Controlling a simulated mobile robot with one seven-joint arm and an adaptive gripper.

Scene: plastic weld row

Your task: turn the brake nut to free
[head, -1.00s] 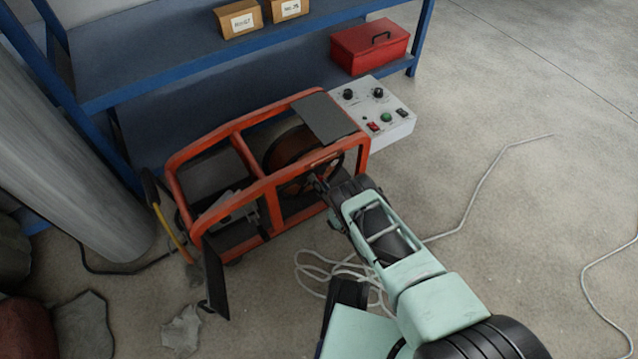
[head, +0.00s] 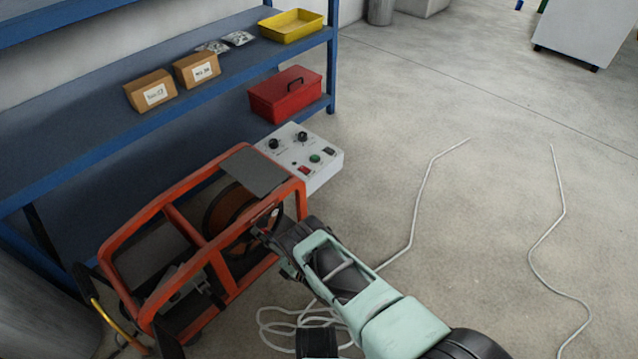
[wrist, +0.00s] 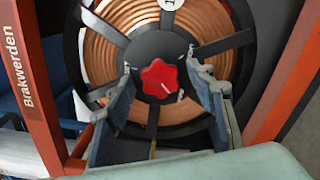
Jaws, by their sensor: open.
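The brake nut (wrist: 159,79) is a red lobed knob with a pale mark on its lower right. It sits at the black hub of a spool of copper wire (wrist: 122,22) in the wrist view. My gripper (wrist: 168,84) is open, with one finger on each side of the nut and gaps showing on both sides. I cannot tell how deep the fingertips reach. In the head view my gripper (head: 268,236) is at the near side of the orange frame (head: 205,253), in front of the spool (head: 232,215). The nut is hidden there.
A grey control box (head: 310,160) with knobs and buttons stands beyond the frame. A blue shelf (head: 90,125) holds cardboard boxes, a yellow tray (head: 291,27) and a red toolbox (head: 285,95). White cable (head: 420,205) lies on the floor. Orange frame bars flank the gripper.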

